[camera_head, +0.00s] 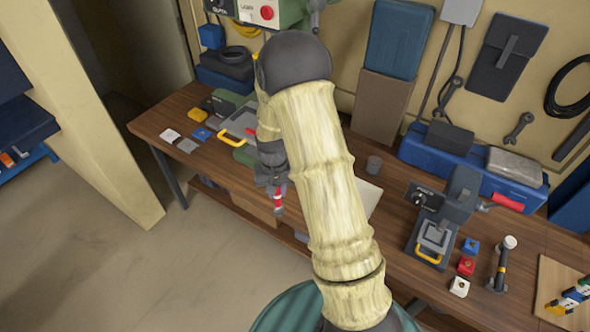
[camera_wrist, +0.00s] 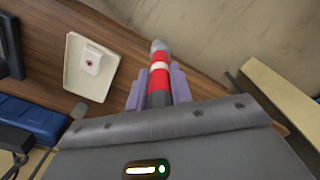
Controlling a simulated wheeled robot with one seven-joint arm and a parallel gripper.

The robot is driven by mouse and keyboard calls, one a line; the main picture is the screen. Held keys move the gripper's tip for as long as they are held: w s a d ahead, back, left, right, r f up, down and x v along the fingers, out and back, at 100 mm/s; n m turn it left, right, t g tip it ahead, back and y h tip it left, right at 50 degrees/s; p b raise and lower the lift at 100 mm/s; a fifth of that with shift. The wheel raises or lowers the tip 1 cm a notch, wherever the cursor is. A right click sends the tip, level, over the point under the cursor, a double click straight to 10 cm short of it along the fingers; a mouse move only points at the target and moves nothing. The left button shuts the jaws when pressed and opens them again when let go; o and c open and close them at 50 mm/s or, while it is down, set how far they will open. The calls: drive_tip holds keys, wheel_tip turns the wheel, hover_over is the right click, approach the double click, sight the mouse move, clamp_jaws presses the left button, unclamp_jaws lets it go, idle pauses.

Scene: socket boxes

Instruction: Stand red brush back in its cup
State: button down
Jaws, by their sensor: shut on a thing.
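The red brush (camera_wrist: 159,82) has a white band and a grey end, and it sits between the two fingers of my gripper (camera_wrist: 157,88). In the head view my gripper (camera_head: 274,184) is shut on the brush (camera_head: 278,199), which hangs grey end down near the front edge of the bench. A small grey cup (camera_head: 374,165) stands on the bench to the right, behind the pale tray, apart from the brush. A small grey shape, probably this cup (camera_wrist: 79,111), shows in the wrist view beside the tray. Its inside is not clear.
A pale tray (camera_wrist: 79,82) holds a white block (camera_wrist: 92,62); my arm partly hides this tray (camera_head: 366,198) in the head view. A grey machine (camera_head: 450,207), several small blocks and a hammer-like tool (camera_head: 502,264) stand right. A blue case (camera_head: 472,173) lies behind.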

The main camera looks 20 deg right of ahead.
wheel_tip(320, 180, down, 18)
drive_tip(key=s+n+b, duration=0.1)
drive_tip(key=n+b, duration=0.1)
drive_tip(key=b, duration=0.4)
drive_tip(key=shift+s+a, duration=0.15)
drive_tip(key=shift+a, duration=0.25)
